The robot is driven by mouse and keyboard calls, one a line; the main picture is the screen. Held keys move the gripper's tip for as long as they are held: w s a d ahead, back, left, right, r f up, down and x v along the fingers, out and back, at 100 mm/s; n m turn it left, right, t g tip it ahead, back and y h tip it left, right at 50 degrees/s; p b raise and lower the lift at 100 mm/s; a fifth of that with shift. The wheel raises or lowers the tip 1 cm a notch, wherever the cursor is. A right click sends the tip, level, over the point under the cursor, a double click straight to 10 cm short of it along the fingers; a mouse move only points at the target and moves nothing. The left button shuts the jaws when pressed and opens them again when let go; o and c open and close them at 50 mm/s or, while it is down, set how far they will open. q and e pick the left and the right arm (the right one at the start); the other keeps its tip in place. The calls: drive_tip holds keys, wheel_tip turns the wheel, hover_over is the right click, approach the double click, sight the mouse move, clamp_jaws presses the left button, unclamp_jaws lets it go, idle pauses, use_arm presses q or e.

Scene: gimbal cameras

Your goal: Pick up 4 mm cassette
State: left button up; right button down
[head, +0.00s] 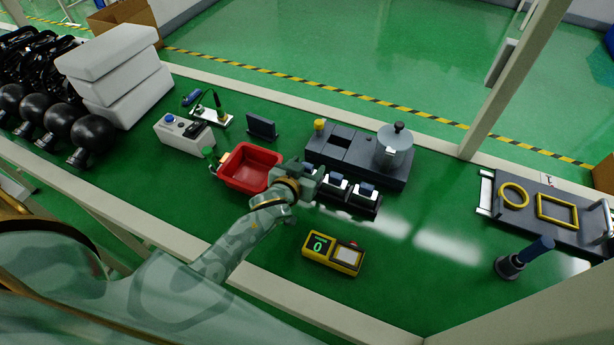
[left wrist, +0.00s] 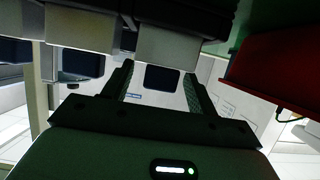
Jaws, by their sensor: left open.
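Several small cassettes with grey-white bodies and dark blue blocks sit in a row in a dark holder (head: 360,205). Two of them, a left one (head: 335,186) and a right one (head: 366,191), show in the head view; my left gripper (head: 311,174) hides the row's left end. In the left wrist view, my left gripper (left wrist: 159,76) is open, with the dark blue block of one cassette (left wrist: 165,77) appearing between its fingers. Another cassette (left wrist: 86,62) is beside it. I cannot read any size marking, so I cannot tell which is 4 mm. My right gripper is not in view.
A red bin (head: 236,180) is close left of the gripper. Behind the holder is a grey station (head: 330,150) with a metal pot (head: 394,150). A yellow meter (head: 333,252) lies in front. Free green table is right of the holder.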

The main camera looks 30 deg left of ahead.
use_arm(q)
drive_tip(key=shift+x, duration=1.2)
drive_tip(key=shift+s, duration=0.1)
drive_tip(key=shift+c, duration=0.6)
drive_tip(key=c, duration=1)
drive_tip(key=shift+r, duration=0.1)
